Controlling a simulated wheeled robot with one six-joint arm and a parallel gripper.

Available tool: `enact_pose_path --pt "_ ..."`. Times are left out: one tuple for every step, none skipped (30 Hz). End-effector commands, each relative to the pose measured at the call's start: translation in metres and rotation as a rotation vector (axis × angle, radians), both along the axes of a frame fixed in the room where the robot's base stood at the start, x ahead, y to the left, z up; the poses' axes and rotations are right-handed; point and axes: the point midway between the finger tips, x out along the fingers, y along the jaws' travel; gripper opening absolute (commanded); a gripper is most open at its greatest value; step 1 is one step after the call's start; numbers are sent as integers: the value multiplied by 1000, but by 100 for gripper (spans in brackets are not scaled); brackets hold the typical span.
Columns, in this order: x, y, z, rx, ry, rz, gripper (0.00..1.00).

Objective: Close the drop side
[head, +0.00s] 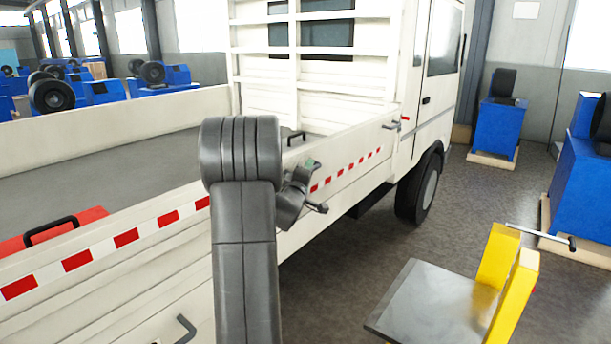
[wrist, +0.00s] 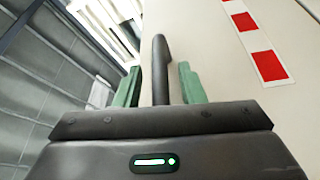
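The white drop side (head: 345,165) with a red-and-white strip runs along the near side of the truck bed and looks upright. It also shows in the wrist view (wrist: 215,60). My gripper (head: 312,165) is at the outer face of the drop side, partly hidden by my arm in the head view. In the wrist view its green fingers (wrist: 158,88) are apart, one on each side of a dark handle (wrist: 160,65), with gaps visible. Other dark handles are on the panel at the front end (head: 391,125) and at the lower left (head: 185,328).
A red box (head: 85,217) with a black handle lies in the truck bed. A grey plate with yellow uprights (head: 497,255) stands at the right. Blue machines (head: 497,130) stand by the wall.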

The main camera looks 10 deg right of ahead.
Motion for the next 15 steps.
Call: enact_pose_path --pt "-2 1 -1 0 0 0 36" --pt "-3 2 -1 0 1 1 36" --pt "-6 4 -2 1 -1 1 36" --pt "-9 6 -2 1 0 1 36" --pt "-13 8 -4 0 1 1 36" --pt "-19 11 -4 1 0 1 36" --pt "-24 14 -5 1 -1 1 36" --pt "-29 18 -7 1 -1 1 36" --pt "-37 23 -8 2 -1 2 36" --pt "-42 26 -9 2 -1 2 36" --pt "-49 29 -9 0 -1 2 36" --pt "-57 34 -11 0 -1 2 36" --pt "-62 38 -11 0 -1 3 36" --pt "-68 41 -12 1 -2 3 36" --pt "-76 46 -13 1 -1 2 36"
